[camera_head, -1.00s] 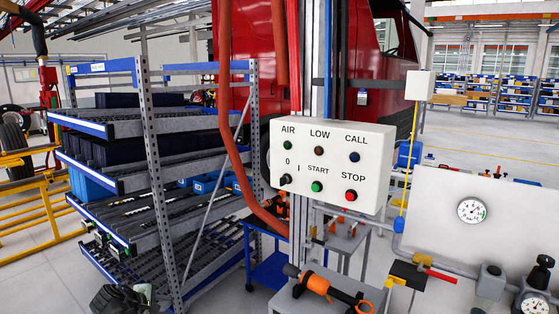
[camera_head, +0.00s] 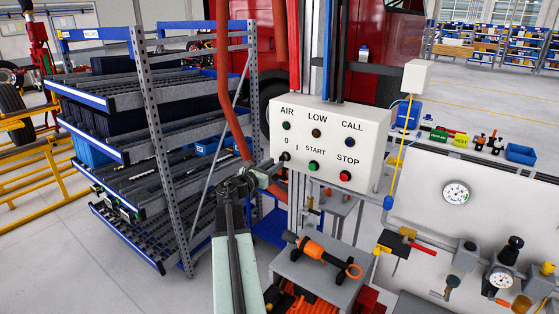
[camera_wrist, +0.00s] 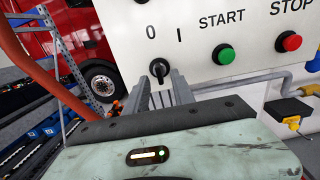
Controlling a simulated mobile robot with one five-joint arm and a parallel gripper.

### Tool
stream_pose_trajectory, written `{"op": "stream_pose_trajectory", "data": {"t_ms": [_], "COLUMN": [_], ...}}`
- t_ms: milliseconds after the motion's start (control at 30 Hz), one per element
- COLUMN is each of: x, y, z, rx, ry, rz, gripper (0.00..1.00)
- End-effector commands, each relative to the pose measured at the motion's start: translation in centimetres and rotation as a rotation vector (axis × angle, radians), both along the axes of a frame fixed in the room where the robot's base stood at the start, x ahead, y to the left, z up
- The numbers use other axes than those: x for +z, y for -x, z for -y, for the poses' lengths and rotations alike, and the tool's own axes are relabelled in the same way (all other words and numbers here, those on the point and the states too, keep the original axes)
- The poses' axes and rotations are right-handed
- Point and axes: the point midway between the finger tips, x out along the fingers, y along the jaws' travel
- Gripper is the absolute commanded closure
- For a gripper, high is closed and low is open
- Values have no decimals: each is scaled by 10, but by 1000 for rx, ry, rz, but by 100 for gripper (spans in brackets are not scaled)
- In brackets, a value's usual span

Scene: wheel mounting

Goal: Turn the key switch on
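The white control box (camera_head: 330,141) faces me with labels AIR, LOW, CALL, 0, I, START and STOP. The key switch is a small black knob (camera_head: 284,156) at its lower left, under the 0 and I marks. In the wrist view the knob (camera_wrist: 159,69) shows just ahead of my fingers, below the 0 and left of the green START button (camera_wrist: 223,54). My gripper (camera_head: 272,167) is at the box's lower left corner. In the wrist view its two grey fingers (camera_wrist: 160,87) stand apart with nothing between them, pointing at the knob. Contact cannot be told.
The red STOP button (camera_head: 345,176) is right of START. A grey stand (camera_head: 345,290) with an orange-black tool (camera_head: 322,253) is below the box. A red hose (camera_head: 233,95) and a parts rack (camera_head: 160,150) are on the left. A gauge panel (camera_head: 470,190) is on the right.

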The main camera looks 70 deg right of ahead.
Motion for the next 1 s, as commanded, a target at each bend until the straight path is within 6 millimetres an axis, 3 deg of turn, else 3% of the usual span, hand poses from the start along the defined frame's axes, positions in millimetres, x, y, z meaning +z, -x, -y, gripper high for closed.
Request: {"op": "stream_pose_trajectory", "data": {"t_ms": [100,233,467,567,600,700,733,1000], "x": [0,0,0,0,0,0,0,-1], "y": [5,9,10,10,10,10,8,8], "z": [25,38,38,38,38,38,48,36], "rx": [-2,-2,0,0,0,-1,-1,1], "ry": [0,-1,0,0,0,0,0,8], "rz": [1,1,2,2,2,2,2,39], "gripper": [70,70,70,98,100,100,100,100]}}
